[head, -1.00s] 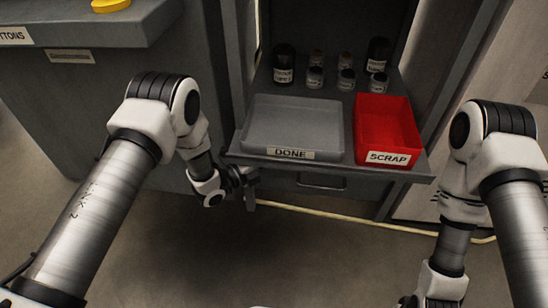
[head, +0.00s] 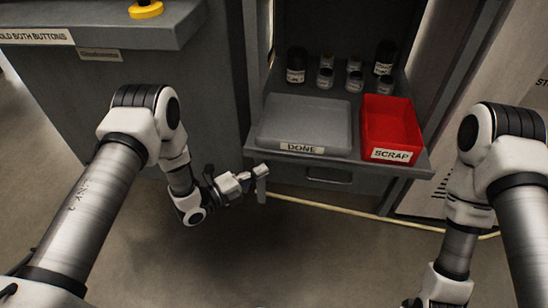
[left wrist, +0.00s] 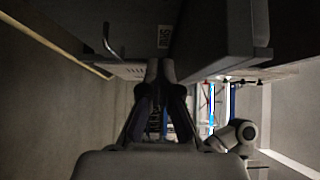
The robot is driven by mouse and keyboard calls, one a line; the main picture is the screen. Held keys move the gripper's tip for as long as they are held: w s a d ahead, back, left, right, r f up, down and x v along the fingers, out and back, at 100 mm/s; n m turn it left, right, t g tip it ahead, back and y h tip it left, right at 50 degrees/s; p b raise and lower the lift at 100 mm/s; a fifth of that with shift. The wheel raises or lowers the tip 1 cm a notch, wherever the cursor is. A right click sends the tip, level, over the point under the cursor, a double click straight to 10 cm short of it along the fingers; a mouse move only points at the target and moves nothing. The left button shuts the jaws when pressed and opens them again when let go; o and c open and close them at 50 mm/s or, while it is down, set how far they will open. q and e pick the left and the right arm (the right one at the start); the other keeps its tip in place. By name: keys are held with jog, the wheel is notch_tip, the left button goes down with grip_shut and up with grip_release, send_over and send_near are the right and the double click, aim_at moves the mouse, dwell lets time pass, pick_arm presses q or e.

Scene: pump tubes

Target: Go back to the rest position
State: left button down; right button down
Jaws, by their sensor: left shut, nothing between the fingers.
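My left gripper (head: 262,180) is in front of the grey cabinet, just below the left front corner of its shelf. It is shut and empty. In the left wrist view its fingertips (left wrist: 160,70) meet. My right arm comes in at the right of the head view and runs down past the bottom edge. My right gripper is out of the picture.
The shelf holds a grey tray (head: 303,115) marked DONE, a red bin (head: 392,128) marked SCRAP and several small containers behind them. A drawer handle (head: 328,180) sits below. A counter with a yellow-based button (head: 146,10) stands at left. A pale cable crosses the floor.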

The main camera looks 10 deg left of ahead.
pick_arm(q)
jog(key=shift+s+a+f, duration=0.1)
jog(key=shift+s+a, duration=0.25)
jog(key=s+a+f+n+g+y+p, duration=0.1)
jog(key=s+a+f+n+g+y, duration=0.25)
jog(key=s+n, duration=0.65)
jog(key=s+a+f+n+g+y+p, duration=0.1)
jog(key=s+a+f+n+g+y, duration=0.1)
jog(key=s+a+n+g+y, duration=0.65)
jog(key=s+d+f+n+g+y+p, duration=0.1)
jog(key=s+f+n, duration=0.2)
jog(key=s+n, duration=0.75)
notch_tip(320, 180, up, 38)
jog(key=s+m+p, duration=0.1)
jog(key=s+p, duration=0.1)
jog(key=p, duration=3.6)
jog(key=shift+s+r+m, duration=0.15)
jog(key=shift+s+m, duration=0.15)
jog(key=shift+s, duration=0.1)
